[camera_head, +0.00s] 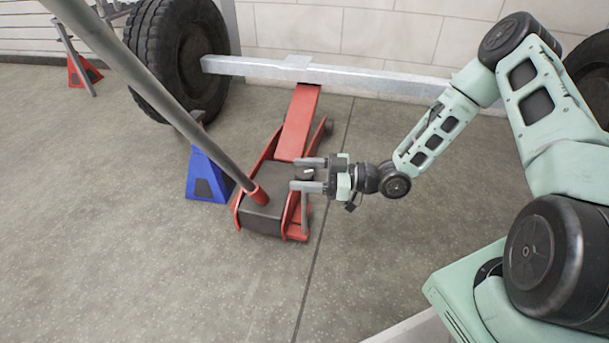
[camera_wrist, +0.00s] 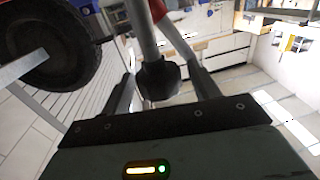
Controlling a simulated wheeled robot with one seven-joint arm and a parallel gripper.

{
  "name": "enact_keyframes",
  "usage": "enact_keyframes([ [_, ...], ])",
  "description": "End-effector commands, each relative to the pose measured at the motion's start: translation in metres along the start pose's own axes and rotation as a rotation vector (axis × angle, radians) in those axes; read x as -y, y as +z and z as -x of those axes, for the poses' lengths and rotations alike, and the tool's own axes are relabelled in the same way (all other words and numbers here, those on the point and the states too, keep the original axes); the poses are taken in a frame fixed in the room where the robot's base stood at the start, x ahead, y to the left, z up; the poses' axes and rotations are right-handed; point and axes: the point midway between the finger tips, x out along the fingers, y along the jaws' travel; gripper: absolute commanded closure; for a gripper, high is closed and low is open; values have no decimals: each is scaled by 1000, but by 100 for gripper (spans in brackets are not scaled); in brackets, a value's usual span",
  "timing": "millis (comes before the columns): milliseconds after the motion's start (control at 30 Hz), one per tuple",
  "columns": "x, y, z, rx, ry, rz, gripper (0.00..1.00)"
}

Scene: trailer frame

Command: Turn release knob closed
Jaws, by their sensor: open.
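A red floor jack (camera_head: 293,127) with a dark cover stands on the floor, its lifting arm reaching up to a grey beam. A long grey handle (camera_head: 165,105) rises from its red socket toward the upper left. My gripper (camera_head: 296,174) is open at the jack's right side, pointing left. In the wrist view, a black knob (camera_wrist: 158,81) on a grey rod (camera_wrist: 146,32) sits between the two spread fingers, with visible gaps on both sides. In the head view I cannot clearly make out the knob between the fingers.
A grey beam (camera_head: 345,76) spans the back between a large black tire (camera_head: 150,55) and another at the far right. A blue jack stand (camera_head: 207,177) is left of the jack; a red stand (camera_head: 84,71) is farther back. The front floor is clear.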

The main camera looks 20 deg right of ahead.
Motion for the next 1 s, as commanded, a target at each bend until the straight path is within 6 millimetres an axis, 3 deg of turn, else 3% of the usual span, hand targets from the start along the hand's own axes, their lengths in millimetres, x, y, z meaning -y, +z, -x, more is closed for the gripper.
enact_keyframes([
  [100,0,0,0,0,0,0,39],
  [267,0,0,0,0,0,0,81],
  [300,0,0,0,0,0,0,82],
  [633,1,-3,0,-1,47,-3,82],
  [1000,2,-5,0,3,289,-8,82],
])
